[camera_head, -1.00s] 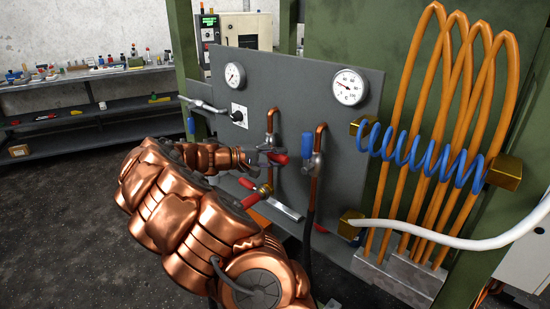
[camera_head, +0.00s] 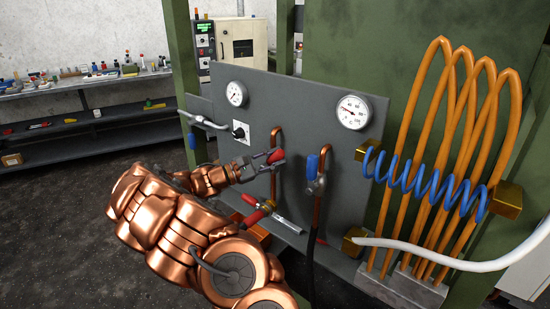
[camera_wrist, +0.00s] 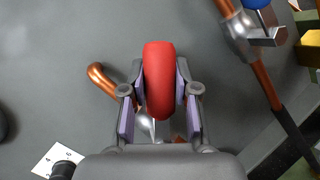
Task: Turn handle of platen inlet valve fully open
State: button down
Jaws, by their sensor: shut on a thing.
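The red valve handle (camera_head: 276,156) sits at the left copper pipe (camera_head: 276,188) on the grey panel. My gripper (camera_head: 266,162) is closed around this handle from the left. In the wrist view the red handle (camera_wrist: 159,80) stands lengthwise between my two fingers, which press on its sides. The metal valve body (camera_wrist: 145,124) shows partly below it; the rest is hidden by my gripper. The handle's exact angle is hard to tell. A second valve with a blue handle (camera_head: 312,166) stands on the pipe to the right, apart from my gripper.
Two round gauges (camera_head: 353,112) and a black selector knob (camera_head: 240,132) are on the panel. A blue coiled hose (camera_head: 430,185) and orange pipes (camera_head: 480,125) stand to the right.

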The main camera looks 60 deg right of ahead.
jog(key=w+n+h, duration=0.1)
jog(key=r+n+p, duration=0.1)
jog(key=n, duration=0.1)
jog(key=w+n+h+p, duration=0.1)
jog(key=n, duration=0.1)
jog(key=shift+w+d+r+h, duration=0.3)
jog(key=shift+d+r, duration=0.05)
jog(key=shift+r, duration=0.05)
jog(key=shift+w+d+n+t+h+p, duration=0.15)
jog(key=shift+w+n+t+h+p, duration=0.4)
jog(key=shift+n, duration=0.8)
jog(key=shift+w+d+n+t+h+p, duration=0.1)
jog(key=shift+w+n+t+h+p, duration=0.4)
jog(key=shift+n, duration=0.85)
jog(key=shift+w+r, duration=0.1)
jog(key=shift+w, duration=0.15)
jog(key=c, duration=0.8)
grip_release()
jog(key=shift+c, duration=0.2)
jog(key=v, duration=1.2)
